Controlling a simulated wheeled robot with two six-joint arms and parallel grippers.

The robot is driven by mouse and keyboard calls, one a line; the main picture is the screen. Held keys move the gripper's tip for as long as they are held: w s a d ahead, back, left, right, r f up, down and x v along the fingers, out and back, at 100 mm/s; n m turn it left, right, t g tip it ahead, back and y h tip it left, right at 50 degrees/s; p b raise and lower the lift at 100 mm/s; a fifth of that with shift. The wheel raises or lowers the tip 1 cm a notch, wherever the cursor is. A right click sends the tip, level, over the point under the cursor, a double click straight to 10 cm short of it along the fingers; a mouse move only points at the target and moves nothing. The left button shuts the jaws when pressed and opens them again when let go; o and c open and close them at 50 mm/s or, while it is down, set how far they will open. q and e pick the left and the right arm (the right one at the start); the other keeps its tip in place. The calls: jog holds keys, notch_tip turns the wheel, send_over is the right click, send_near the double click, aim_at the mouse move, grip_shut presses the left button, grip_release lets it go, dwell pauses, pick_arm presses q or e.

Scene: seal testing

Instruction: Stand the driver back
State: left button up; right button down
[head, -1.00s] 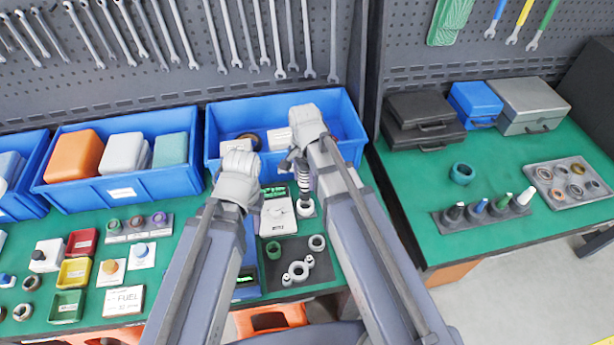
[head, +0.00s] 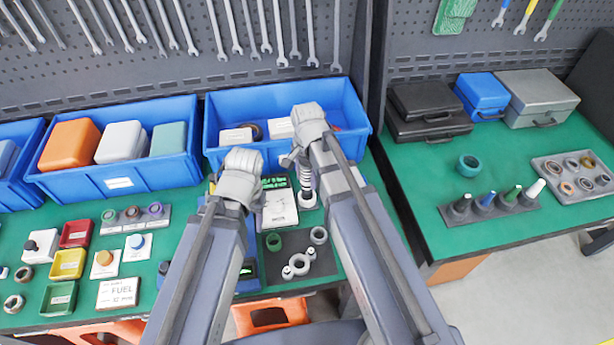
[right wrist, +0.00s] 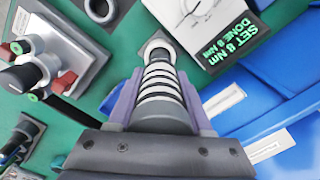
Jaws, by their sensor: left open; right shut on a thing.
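The driver (head: 305,178), a dark shaft with silver rings, is upright in my right gripper (head: 296,162). In the right wrist view the driver (right wrist: 158,90) stands between the two purple fingers of that gripper (right wrist: 162,108), which is shut on it. Its far end is at a round grey holder (right wrist: 157,48); I cannot tell whether it is seated. The holder also shows below the driver in the head view (head: 308,203). My left gripper (head: 258,194) is open beside the white tester, left of the driver; its fingers are mostly hidden.
The white tester (head: 280,208) with a green-lettered display (right wrist: 236,45) stands close beside the driver. A dark mat (head: 320,262) with grey and green rings lies in front. A blue bin (head: 225,112) stands behind. Small trays and labelled boxes fill the left bench.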

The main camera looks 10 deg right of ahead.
aim_at(307, 167)
pick_arm(q)
jog(key=shift+f, duration=0.1)
pick_arm(e)
jog(key=shift+f, duration=0.15)
pick_arm(q)
jog(key=shift+f+b, duration=0.3)
jog(key=shift+b, duration=0.15)
pick_arm(e)
jog(key=shift+f, duration=0.25)
jog(key=shift+c, duration=1.2)
grip_release()
pick_arm(q)
jog(key=shift+r, duration=0.1)
pick_arm(e)
jog(key=shift+r, duration=0.1)
jog(key=shift+r+p, duration=2.5)
jog(key=shift+p, duration=0.1)
pick_arm(q)
notch_tip(307, 167, up, 5)
jog(key=shift+f, duration=0.1)
